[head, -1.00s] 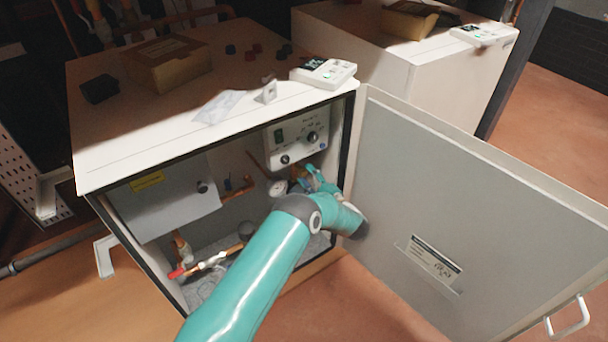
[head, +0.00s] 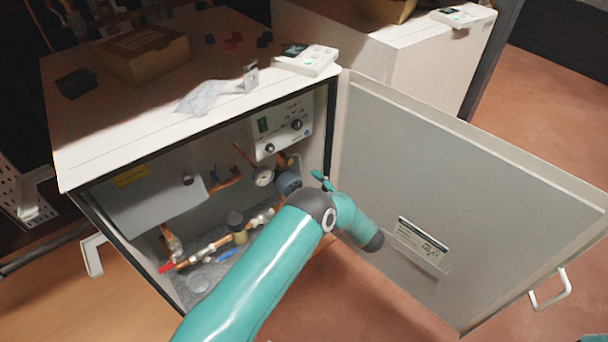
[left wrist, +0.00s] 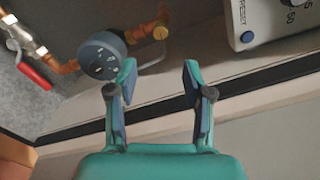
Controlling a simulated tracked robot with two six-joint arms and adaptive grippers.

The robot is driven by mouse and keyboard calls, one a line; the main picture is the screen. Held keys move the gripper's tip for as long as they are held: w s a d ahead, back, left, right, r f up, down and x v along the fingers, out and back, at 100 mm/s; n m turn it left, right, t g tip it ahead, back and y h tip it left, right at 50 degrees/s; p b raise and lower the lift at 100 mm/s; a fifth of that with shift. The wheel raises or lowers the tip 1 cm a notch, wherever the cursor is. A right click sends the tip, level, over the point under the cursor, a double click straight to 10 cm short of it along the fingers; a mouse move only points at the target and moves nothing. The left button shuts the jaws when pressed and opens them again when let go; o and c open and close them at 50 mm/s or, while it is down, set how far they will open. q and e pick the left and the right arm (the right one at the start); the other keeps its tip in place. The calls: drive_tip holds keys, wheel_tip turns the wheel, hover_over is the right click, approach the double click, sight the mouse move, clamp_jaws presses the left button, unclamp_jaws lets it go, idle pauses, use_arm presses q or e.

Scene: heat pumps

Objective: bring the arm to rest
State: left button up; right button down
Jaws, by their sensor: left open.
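My left arm reaches in from the bottom of the head view. Its gripper (head: 322,180) is partly hidden behind my own wrist, in front of the right side of the open heat pump cabinet (head: 75,165). In the left wrist view my left gripper (left wrist: 160,82) is open, with nothing between its fingers. There a dark round pump head (left wrist: 100,55) lies beyond the left finger and the corner of the white control panel (left wrist: 270,20) is at upper right. The control panel (head: 282,128) also shows in the head view. My right gripper is not in view.
The cabinet door (head: 470,200) stands wide open to the right of my arm. Inside are a pressure gauge (head: 263,176), copper pipes and a red-handled valve (head: 166,267). A cardboard box (head: 145,55) and a white device (head: 306,58) lie on top. Floor is clear below the door.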

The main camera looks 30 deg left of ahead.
use_arm(q)
drive_tip(key=shift+v, duration=0.9)
